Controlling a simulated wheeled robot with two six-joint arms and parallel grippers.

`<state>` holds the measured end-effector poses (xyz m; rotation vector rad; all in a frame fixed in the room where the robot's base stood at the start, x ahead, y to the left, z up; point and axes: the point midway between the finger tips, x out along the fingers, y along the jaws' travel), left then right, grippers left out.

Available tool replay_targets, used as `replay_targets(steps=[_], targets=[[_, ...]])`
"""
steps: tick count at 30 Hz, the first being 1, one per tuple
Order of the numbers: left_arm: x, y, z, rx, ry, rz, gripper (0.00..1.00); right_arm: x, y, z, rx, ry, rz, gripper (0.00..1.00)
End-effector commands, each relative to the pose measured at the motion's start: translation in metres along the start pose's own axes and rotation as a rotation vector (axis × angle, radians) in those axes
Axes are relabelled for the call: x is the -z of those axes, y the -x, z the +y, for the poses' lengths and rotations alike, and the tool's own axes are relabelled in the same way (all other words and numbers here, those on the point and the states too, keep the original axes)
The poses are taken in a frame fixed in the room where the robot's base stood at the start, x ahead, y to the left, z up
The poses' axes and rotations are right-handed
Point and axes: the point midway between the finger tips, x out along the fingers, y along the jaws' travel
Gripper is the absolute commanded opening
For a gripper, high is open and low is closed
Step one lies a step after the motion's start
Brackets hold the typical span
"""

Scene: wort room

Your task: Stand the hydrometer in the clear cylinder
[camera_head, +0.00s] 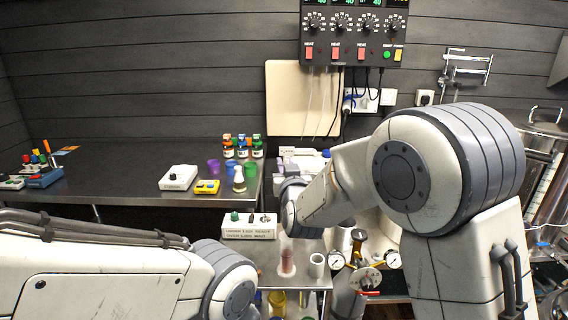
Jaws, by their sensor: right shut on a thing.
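The clear cylinder (287,262), with pinkish liquid in it, stands upright on the small steel table below my right wrist. My right gripper (291,207) is at the end of the arm from the right, above and close to the cylinder. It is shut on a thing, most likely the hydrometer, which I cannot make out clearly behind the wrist. I cannot tell whether any of it is inside the cylinder. My left arm lies low at the left; its gripper is out of view.
A white cup (317,265) stands just right of the cylinder. A white labelled box (249,226) is to its left, and gauges (337,260) are to its right. The dark bench (120,178) holds bottles, coloured cups and a white switch box (178,178); its middle left is clear.

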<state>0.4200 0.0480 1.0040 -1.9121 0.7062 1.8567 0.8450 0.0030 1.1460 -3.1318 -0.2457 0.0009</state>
Motion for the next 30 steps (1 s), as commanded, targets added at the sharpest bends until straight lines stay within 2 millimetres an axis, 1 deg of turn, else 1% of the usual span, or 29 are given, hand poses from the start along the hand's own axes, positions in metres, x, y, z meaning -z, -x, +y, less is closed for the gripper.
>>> replay_targets(steps=[1, 21, 30], targets=[[0.000, -0.004, 0.000, 0.000, 0.000, 0.000, 0.83, -0.005, 0.000, 0.000, -0.001, 0.000, -0.001, 0.00], [-0.002, -0.033, -0.002, 0.000, 0.000, 0.000, 0.83, -0.052, 0.000, -0.002, 0.002, 0.001, -0.001, 0.00], [-0.003, -0.055, -0.004, 0.000, 0.000, 0.000, 0.83, -0.074, 0.000, -0.001, 0.002, 0.000, 0.000, 0.00]])
